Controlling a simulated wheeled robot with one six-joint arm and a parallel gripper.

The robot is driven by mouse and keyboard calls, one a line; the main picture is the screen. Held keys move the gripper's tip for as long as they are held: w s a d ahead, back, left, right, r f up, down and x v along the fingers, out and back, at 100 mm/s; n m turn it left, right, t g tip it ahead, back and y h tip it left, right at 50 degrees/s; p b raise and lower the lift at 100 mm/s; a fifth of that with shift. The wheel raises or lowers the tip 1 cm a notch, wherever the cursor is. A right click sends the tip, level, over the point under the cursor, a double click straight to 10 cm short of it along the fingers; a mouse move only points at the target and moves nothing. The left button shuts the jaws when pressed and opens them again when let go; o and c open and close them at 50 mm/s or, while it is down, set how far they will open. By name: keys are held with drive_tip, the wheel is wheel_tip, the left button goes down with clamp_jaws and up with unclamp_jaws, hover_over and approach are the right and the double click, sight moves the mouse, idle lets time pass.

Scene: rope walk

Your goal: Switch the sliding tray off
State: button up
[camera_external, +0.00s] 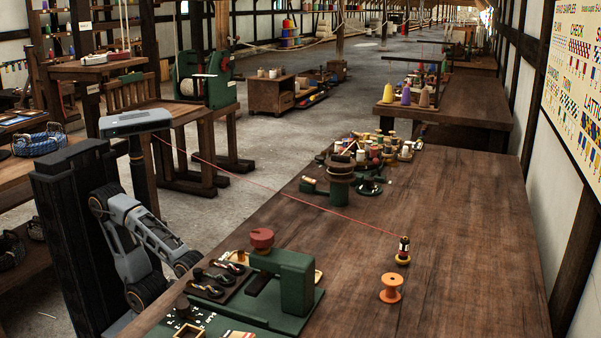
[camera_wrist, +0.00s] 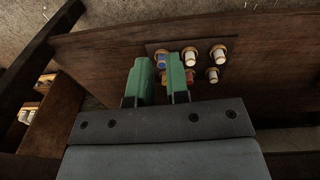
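My gripper (camera_wrist: 160,62) shows in the wrist view with two green fingers apart. A gap lies between them, and I see nothing clamped there. Beyond the fingertips is a dark square tray or panel (camera_wrist: 176,45) on brown wood, bearing several small round pieces with white tops and tan rims (camera_wrist: 218,54). One blue-centred piece (camera_wrist: 162,60) shows between the fingers, and a red one is partly hidden. I cannot tell whether this is the sliding tray, and no switch is clear. In the external view my arm bends down behind the bench, and the gripper is hidden.
A long wooden bench (camera_external: 440,220) carries a green machine (camera_external: 297,283) with a red knob (camera_external: 262,238), an orange spool (camera_external: 391,288) and a spool with red thread (camera_external: 403,250). Several bobbins (camera_external: 375,150) stand farther back. The red thread crosses above the bench. Floor (camera_external: 260,190) is open behind it.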

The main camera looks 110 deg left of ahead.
drive_tip(key=s+d+r+g+p, duration=0.2)
drive_tip(key=s, duration=0.1)
drive_tip(key=s+d+r+g+p, duration=0.1)
drive_tip(key=s+p, duration=0.1)
drive_tip(key=shift+d+r, duration=0.25)
drive_tip(key=shift+d, duration=0.15)
clamp_jaws()
drive_tip(key=w+d+r+m+t+y+p, duration=0.15)
drive_tip(key=r+m+y+p, duration=0.25)
drive_tip(key=r+m+p, duration=0.55)
drive_tip(key=w+d+r+m+t+y+p, duration=0.15)
drive_tip(key=r+m+y+p, duration=0.3)
drive_tip(key=r+p, duration=0.9)
drive_tip(key=d+r+m+t+h+p, duration=0.4)
drive_tip(key=d+r+m+t+p, duration=0.3)
drive_tip(key=m+p, duration=1)
drive_tip(key=shift+d+r+p, duration=1.25)
drive_tip(key=shift+d+p, duration=0.75)
drive_tip(key=shift+p, duration=1.65)
